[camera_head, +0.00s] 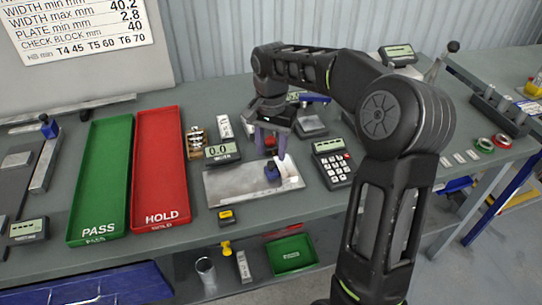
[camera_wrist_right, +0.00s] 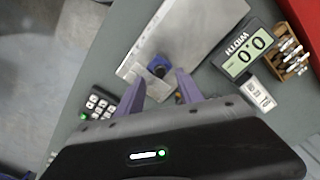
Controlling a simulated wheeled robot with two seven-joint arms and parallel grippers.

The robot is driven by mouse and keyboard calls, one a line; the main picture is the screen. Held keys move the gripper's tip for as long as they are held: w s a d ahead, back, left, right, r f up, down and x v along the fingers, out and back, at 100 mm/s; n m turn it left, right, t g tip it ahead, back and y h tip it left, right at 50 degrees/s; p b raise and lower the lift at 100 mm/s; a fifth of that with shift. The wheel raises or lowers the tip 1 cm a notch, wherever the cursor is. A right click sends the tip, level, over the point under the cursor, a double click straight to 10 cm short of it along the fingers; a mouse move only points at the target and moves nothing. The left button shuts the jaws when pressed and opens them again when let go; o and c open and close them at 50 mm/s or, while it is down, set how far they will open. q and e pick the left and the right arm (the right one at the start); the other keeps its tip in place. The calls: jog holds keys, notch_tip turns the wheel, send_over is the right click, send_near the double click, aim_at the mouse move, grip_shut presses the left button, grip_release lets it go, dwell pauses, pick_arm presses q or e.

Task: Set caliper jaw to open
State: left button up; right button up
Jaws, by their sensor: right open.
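A flat metal plate (camera_head: 232,188) lies on the table, with a small blue block (camera_head: 272,172) near its right part; I take this block to be the caliper jaw. A display labelled WIDTH (camera_head: 222,154) behind the plate reads 0.0. My right gripper (camera_head: 271,152) is open, its purple fingers pointing down above the blue block. In the right wrist view the blue block (camera_wrist_right: 159,67) shows just beyond and between the open fingertips (camera_wrist_right: 160,80), apart from them as far as I can tell. The plate (camera_wrist_right: 190,28) and display (camera_wrist_right: 243,52) show there too. My left gripper is not in view.
A green PASS tray (camera_head: 100,185) and red HOLD tray (camera_head: 158,165) lie left of the plate. A keypad (camera_head: 333,163) stands close on its right, a small yellow device (camera_head: 227,217) in front.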

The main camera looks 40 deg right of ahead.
aim_at(270, 163)
jog(key=shift+f, duration=1.75)
jog(key=shift+c, duration=0.2)
grip_shut()
